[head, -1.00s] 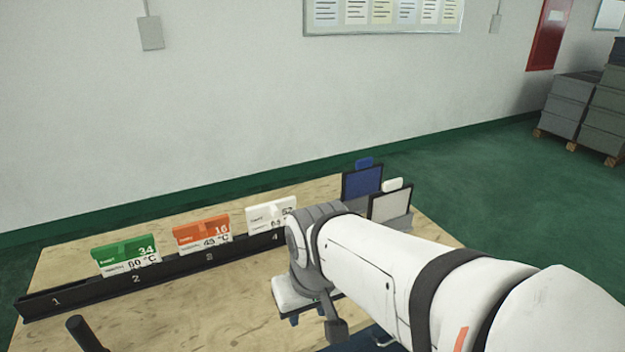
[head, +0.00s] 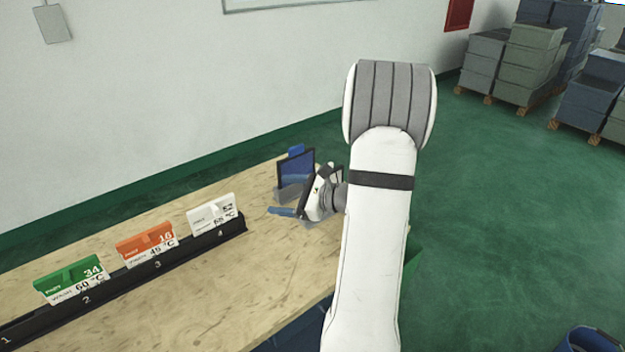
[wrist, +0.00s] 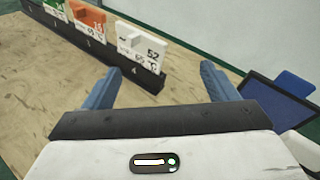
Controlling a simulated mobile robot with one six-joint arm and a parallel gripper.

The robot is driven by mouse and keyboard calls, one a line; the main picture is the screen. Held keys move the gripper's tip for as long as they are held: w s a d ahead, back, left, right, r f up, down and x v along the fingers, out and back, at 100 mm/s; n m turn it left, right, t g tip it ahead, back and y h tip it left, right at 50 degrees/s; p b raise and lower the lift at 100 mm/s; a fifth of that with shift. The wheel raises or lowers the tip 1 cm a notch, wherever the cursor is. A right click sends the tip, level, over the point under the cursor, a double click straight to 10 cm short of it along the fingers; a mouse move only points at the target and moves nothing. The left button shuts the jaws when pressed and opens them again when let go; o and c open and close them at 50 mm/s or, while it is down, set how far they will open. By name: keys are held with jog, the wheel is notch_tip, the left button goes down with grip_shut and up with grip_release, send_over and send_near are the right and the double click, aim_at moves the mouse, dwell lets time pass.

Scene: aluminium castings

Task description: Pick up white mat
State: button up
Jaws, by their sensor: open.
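A black numbered rail (head: 130,278) holds a green card (head: 70,278), an orange card (head: 146,243) and a white card (head: 212,215). Bare wooden tabletop (head: 220,285) lies in front of it. A wall is behind; stacked crates (head: 530,60) stand far off on the green floor.

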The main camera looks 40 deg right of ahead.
jog(key=s+d+f+m+t+h+p, duration=0.2)
jog(key=d+m+t+h, duration=0.45)
jog(key=d, duration=1.05)
jog(key=w+m+p, duration=0.1)
jog(key=w, duration=0.3)
jog(key=w+m+g+h+p, duration=0.1)
jog(key=w, duration=0.3)
jog(key=shift+w+f+m+p, duration=0.1)
jog(key=shift+f+m+p, duration=0.05)
jog(key=shift+m+p, duration=0.25)
jog(key=shift+c, duration=0.4)
jog(key=c, duration=1.3)
